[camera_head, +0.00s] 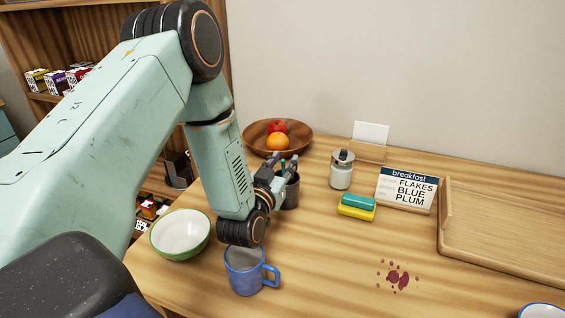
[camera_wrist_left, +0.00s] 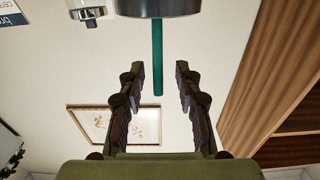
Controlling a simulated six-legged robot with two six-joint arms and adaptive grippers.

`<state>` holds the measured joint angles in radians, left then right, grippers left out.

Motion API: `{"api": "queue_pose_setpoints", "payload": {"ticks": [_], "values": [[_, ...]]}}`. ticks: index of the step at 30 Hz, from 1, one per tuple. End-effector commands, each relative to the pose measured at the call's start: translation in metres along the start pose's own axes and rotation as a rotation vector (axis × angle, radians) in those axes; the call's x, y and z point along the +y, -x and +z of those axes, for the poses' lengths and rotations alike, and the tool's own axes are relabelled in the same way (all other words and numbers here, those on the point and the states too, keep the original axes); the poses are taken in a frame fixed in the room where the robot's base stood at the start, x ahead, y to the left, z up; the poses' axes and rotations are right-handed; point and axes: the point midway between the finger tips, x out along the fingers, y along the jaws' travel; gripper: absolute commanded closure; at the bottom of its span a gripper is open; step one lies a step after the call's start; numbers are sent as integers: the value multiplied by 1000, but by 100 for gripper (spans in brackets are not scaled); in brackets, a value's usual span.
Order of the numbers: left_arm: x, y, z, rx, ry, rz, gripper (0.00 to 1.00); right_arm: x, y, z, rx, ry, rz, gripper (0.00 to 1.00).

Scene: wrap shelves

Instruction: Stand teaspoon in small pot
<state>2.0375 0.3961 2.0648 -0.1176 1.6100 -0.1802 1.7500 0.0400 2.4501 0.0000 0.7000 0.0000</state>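A small dark grey pot (camera_head: 291,193) stands on the table behind the blue mug, partly hidden by my left gripper. It also shows at the top of the left wrist view (camera_wrist_left: 158,8). A thin green handle (camera_wrist_left: 157,60) sticks out of the pot; its other end is hidden inside, so I cannot tell whether it is the teaspoon. My left gripper (camera_head: 281,165) is at the pot's mouth. In the left wrist view its fingers (camera_wrist_left: 159,75) are open, one on each side of the handle, with gaps on both sides. My right gripper is not in view.
A blue mug (camera_head: 246,280) and a green-rimmed bowl (camera_head: 165,248) stand close to my left arm. A wooden fruit bowl (camera_head: 256,148), lidded jar (camera_head: 341,176), sponges (camera_head: 356,207), breakfast sign (camera_head: 406,188) and wooden tray (camera_head: 500,238) are behind and right. Purple stains (camera_head: 398,279) mark the clear front.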

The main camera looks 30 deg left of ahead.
Motion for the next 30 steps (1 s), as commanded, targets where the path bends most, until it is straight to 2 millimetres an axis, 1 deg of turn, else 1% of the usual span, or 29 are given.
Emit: {"api": "queue_pose_setpoints", "payload": {"ticks": [8, 11, 14, 24, 30], "values": [[0, 0, -1, 0, 0, 0, 65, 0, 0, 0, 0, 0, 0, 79], [0, 0, -6, 2, 1, -1, 65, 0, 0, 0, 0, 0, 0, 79], [-1, -1, -19, 4, 3, -2, 65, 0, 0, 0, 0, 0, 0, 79], [0, -1, -73, 4, 3, -2, 65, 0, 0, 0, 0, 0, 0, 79], [0, -1, -93, 1, 2, -1, 65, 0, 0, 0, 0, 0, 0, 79]]}}
